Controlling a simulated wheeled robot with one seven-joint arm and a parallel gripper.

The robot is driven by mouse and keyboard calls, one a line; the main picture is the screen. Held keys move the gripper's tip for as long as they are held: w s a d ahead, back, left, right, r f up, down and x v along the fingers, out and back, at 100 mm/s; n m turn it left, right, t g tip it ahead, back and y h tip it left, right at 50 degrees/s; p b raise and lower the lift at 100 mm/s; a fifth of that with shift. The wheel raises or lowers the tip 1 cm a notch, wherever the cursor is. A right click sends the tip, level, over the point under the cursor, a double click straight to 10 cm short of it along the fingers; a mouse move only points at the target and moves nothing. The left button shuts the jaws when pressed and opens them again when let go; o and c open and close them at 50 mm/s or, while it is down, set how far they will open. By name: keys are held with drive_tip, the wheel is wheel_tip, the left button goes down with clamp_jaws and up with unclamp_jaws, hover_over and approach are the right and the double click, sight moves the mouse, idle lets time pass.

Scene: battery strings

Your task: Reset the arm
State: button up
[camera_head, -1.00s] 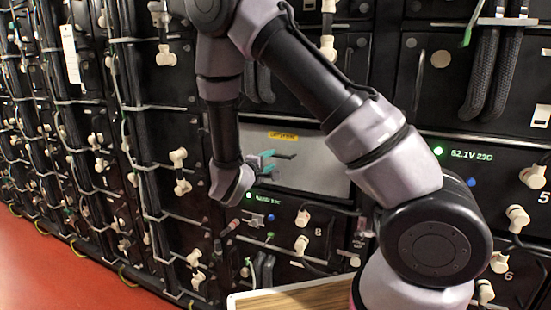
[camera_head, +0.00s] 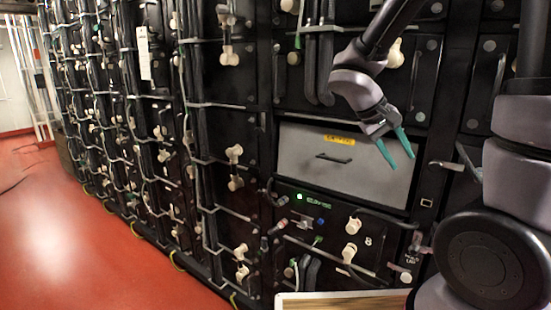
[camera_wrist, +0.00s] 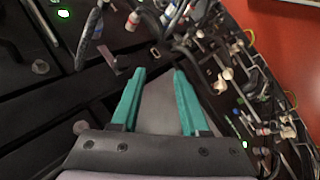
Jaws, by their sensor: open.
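My gripper (camera_head: 396,152) has two teal fingers. In the head view it hangs at upper right, in front of the grey drawer panel (camera_head: 300,160) with a yellow label, its fingers pointing down. My arm enters from the top right, and its large lower joints fill the right side. In the wrist view my gripper (camera_wrist: 160,78) has its fingers spread apart with nothing between them. The grey panel (camera_wrist: 158,110) shows behind the fingers there.
Battery racks (camera_head: 245,85) with cables and pale connectors line the wall. Below the grey panel is a unit with a green light (camera_head: 299,197). A wooden-topped, white-edged surface (camera_head: 345,296) is at bottom centre. Open red floor (camera_head: 90,240) lies at left.

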drive_tip(key=s+a+r+m+t+y, duration=0.2)
drive_tip(key=s+r+t+y, duration=0.1)
drive_tip(key=r, duration=0.3)
drive_tip(key=s+a+r+m+t+y, duration=0.2)
drive_tip(key=s+r+t+y, duration=0.1)
drive_tip(key=r+y, duration=0.3)
drive_tip(key=shift+s+a+r+y, duration=0.3)
drive_tip(key=shift+s+a+r, duration=0.1)
drive_tip(key=shift+s+r, duration=0.4)
